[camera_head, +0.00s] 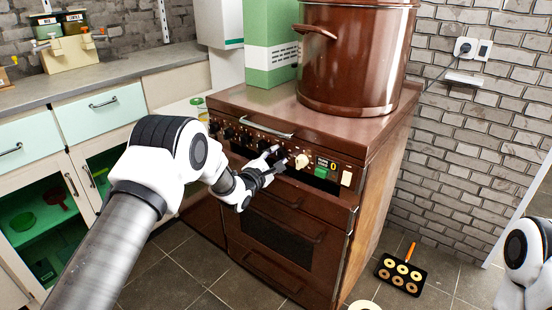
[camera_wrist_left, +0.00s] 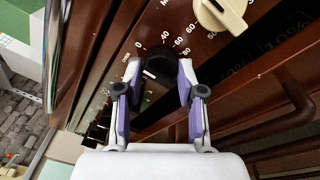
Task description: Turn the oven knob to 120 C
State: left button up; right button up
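The brown cooker (camera_head: 290,235) stands in the middle of the head view, its knobs along the front panel. A black knob (camera_wrist_left: 161,62) shows in the left wrist view, with a printed scale reading 0, 40, 60 and 80 beside it. A white mark shows near its lower left; I cannot tell its exact setting. My left gripper (camera_wrist_left: 159,72) is open, one finger on each side of this knob; I cannot tell whether they touch it. In the head view the left gripper (camera_head: 270,162) is at the panel and largely hides the knob. My right gripper is out of view.
A cream knob (camera_head: 302,160) is just right of the left gripper; it also shows in the wrist view (camera_wrist_left: 221,12). A green button, a display and a cream switch (camera_head: 346,178) are farther right. A large brown pot (camera_head: 355,60) stands on top. A tray of rings (camera_head: 401,274) lies on the floor.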

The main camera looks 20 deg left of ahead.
pick_arm(q)
jog(key=shift+c, duration=0.6)
jog(key=shift+f+m, duration=0.1)
jog(key=shift+m, duration=0.2)
jog(key=m+b, duration=0.1)
jog(key=m, duration=0.2)
jog(key=shift+f, duration=0.1)
jog(key=m+h+b, duration=0.1)
jog(key=m, duration=0.5)
jog(key=shift+t, duration=0.4)
jog(key=shift+a+r+m+g+h+b, duration=0.1)
jog(key=shift+m+g+h+b, duration=0.4)
jog(key=shift+m, duration=4.35)
jog(key=shift+r+m+g+h+b, duration=0.1)
jog(key=shift+m+g+h+b, duration=0.35)
jog(key=shift+m, duration=4.35)
jog(key=shift+a+r+m+g+h+b, duration=0.2)
jog(key=shift+m+h+b, duration=0.45)
jog(key=shift+m, duration=4.2)
jog(key=shift+d+f, duration=0.1)
jog(key=shift+d, duration=0.05)
